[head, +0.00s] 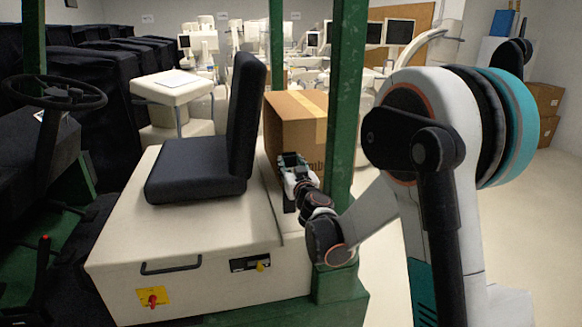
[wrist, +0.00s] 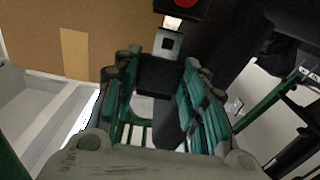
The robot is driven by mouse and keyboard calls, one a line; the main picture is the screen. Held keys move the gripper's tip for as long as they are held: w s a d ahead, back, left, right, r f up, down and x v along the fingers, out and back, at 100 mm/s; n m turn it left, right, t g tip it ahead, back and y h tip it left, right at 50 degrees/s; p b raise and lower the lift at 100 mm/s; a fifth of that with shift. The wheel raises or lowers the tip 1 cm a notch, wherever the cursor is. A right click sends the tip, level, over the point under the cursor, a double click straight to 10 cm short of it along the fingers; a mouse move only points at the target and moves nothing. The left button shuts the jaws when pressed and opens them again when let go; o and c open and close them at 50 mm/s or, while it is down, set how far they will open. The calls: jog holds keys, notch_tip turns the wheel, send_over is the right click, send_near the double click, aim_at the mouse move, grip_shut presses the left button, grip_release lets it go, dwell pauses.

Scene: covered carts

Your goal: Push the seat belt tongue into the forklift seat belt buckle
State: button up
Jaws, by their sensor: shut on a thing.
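My gripper (wrist: 160,78) is shut on the black grip of the seat belt tongue (wrist: 168,44). The tongue's metal plate with its square hole sticks out beyond the fingertips, pointing to the top of the wrist view. The black buckle with a red button (wrist: 184,4) is at the top edge, partly cut off. The plate's end lies close to the buckle's lower edge; I cannot tell whether they touch. In the head view my gripper (head: 291,163) is beside the black forklift seat's backrest (head: 245,125); tongue and buckle cannot be made out there.
A cardboard box (head: 296,130) stands just behind my gripper. A green post (head: 345,100) rises to its right, near my forearm. The forklift's white seat base (head: 195,235) lies below. Open floor is at the right.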

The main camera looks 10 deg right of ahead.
jog(key=shift+f+b, duration=1.7)
jog(key=shift+f, duration=0.3)
jog(key=shift+r, duration=0.2)
jog(key=shift+w+r+p, duration=0.1)
jog(key=shift+r+p, duration=0.35)
grip_shut()
jog(key=shift+r, duration=0.3)
jog(key=shift+r+p, duration=0.55)
jog(key=shift+r, duration=0.2)
jog(key=shift+f+b, duration=1.5)
dwell(1.1)
jog(key=o, duration=1.2)
grip_release()
jog(key=shift+c, duration=0.2)
